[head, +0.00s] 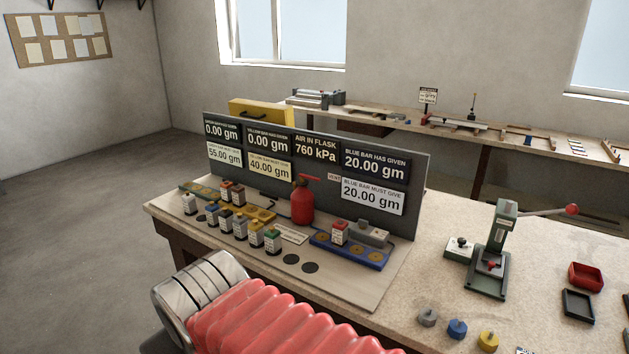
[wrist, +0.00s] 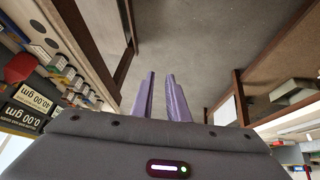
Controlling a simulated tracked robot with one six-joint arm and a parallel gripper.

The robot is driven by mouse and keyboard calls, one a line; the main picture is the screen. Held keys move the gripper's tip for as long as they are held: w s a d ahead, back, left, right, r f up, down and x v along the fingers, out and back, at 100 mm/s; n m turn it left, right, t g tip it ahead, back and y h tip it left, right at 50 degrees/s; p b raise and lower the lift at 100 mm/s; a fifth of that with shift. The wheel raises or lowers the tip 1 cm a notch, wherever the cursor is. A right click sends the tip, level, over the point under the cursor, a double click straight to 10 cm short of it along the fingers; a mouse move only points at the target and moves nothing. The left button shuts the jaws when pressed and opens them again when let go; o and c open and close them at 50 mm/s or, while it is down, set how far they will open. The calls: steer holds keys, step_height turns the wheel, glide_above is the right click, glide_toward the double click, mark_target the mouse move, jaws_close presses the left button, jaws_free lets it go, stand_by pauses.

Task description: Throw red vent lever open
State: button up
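A red flask (head: 301,206) stands upright on the bench board in front of the dark display panel. A red lever (head: 309,177) sits on its top, pointing up and right; a small "VENT" tag (head: 334,178) is beside it on the panel. A red shape (wrist: 20,68) shows at the left edge of the wrist view; I cannot tell if it is the flask. My gripper (wrist: 160,74) shows two purple fingers with a narrow gap between them, empty, over the floor and away from the bench items. My gripper is outside the head view.
Labelled blocks (head: 238,228) on coloured bars crowd the board left of the flask. A blue bar (head: 348,250) lies right of it. A green press (head: 492,255) with a red-knobbed handle (head: 571,209) stands further right. My red-sleeved arm fills the lower foreground.

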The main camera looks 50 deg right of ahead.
steer(key=w+d+r+n+t+h, duration=0.25)
steer(key=w+d, duration=0.45)
steer(key=d, duration=0.5)
steer(key=w+d+r+n+t+h, duration=0.1)
steer(key=w+d+r+h, duration=0.15)
steer(key=w+d, duration=0.75)
steer(key=w+d+r+n+t+h, duration=0.2)
steer(key=w+d+r, duration=0.15)
steer(key=d, duration=1.15)
steer(key=n+t+y, duration=0.2)
steer(key=n+t, duration=0.3)
steer(key=n, duration=0.4)
glide_toward(315, 179)
steer(key=s, duration=0.2)
steer(key=shift+s+f+y, duration=0.15)
steer(key=shift+s+y, duration=0.25)
steer(key=shift+s, duration=0.15)
steer(key=x, duration=1.4)
